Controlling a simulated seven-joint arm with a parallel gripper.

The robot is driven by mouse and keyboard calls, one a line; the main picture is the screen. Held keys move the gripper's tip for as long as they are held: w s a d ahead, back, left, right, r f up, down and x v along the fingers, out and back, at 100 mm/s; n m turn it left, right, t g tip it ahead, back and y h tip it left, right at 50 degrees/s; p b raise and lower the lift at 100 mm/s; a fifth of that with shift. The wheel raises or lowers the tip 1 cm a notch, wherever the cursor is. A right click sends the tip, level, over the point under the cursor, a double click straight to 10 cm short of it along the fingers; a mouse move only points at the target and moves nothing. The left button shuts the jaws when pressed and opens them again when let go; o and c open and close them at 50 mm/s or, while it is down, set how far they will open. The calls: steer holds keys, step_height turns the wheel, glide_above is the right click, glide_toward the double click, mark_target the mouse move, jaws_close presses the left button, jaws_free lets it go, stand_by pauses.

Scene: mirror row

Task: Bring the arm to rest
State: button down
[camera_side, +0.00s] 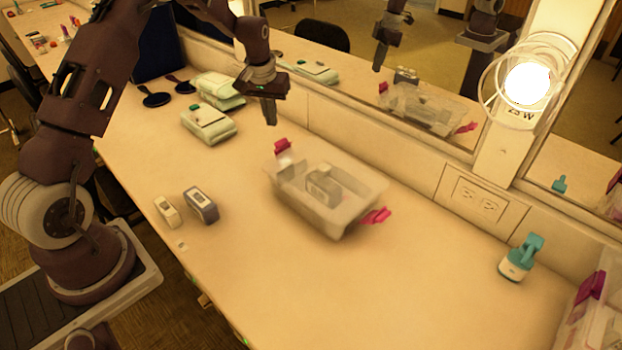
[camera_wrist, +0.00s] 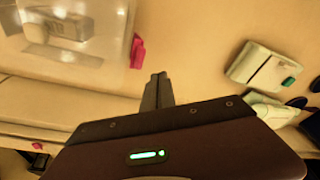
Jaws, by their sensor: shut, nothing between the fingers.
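My gripper (camera_side: 270,120) hangs over the back of the counter near the mirror wall, fingers pointing down, between the clear bin and the pale green cases. In the wrist view my gripper (camera_wrist: 158,80) has its fingers together with nothing between them. A clear bin (camera_side: 345,218) with pink latches stands to the right of it and holds a grey device (camera_side: 322,186). The bin also shows at the upper left of the wrist view (camera_wrist: 112,50). No object touches the gripper in either view.
Pale green cases (camera_side: 208,125) and dark hand mirrors (camera_side: 156,99) lie at the left. Two small devices (camera_side: 201,205) sit near the front edge. A teal-handled item (camera_side: 522,258) and another clear bin (camera_side: 598,325) are at the right. The counter's front middle is clear.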

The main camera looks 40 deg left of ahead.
steer(key=shift+r, duration=0.15)
steer(key=s+d+r+m+t, duration=0.1)
steer(key=s+d+r, duration=0.5)
steer(key=r, duration=0.3)
steer(key=s+d+r+m+t, duration=0.1)
steer(key=s+d+r+m, duration=0.1)
steer(key=s+d+r, duration=0.6)
steer(key=s+d+r+m, duration=0.1)
steer(key=s+d, duration=0.2)
steer(key=s, duration=0.7)
steer(key=s+d+r+m+t+h, duration=0.1)
steer(key=s+d, duration=0.3)
steer(key=s, duration=0.6)
steer(key=shift+s+r+m+t, duration=0.3)
steer(key=shift+r+m, duration=0.2)
steer(key=shift+r, duration=0.1)
steer(key=shift+w, duration=0.1)
